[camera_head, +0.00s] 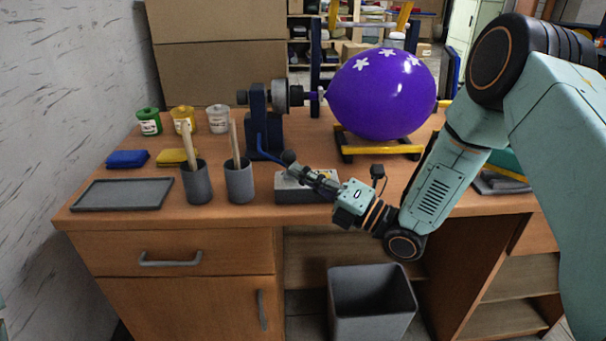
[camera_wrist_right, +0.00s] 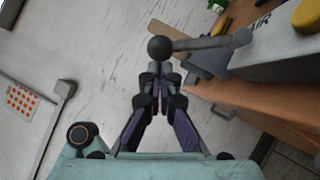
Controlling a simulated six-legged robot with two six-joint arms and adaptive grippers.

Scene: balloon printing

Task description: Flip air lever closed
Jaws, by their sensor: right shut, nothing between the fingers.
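The grey air box (camera_head: 300,194) stands at the table's front edge; its "AIR" lettering shows in the wrist view (camera_wrist_right: 265,45). Its lever (camera_wrist_right: 205,43) is a grey rod ending in a dark ball knob (camera_wrist_right: 160,48). My left gripper is not in view.
A purple balloon (camera_head: 380,95) sits on the pump nozzle above a black and yellow stand (camera_head: 380,149). Two grey cups (camera_head: 197,185) with sticks stand left of the box. A grey tray (camera_head: 123,195) lies at the left. A bin (camera_head: 371,305) stands below the table edge.

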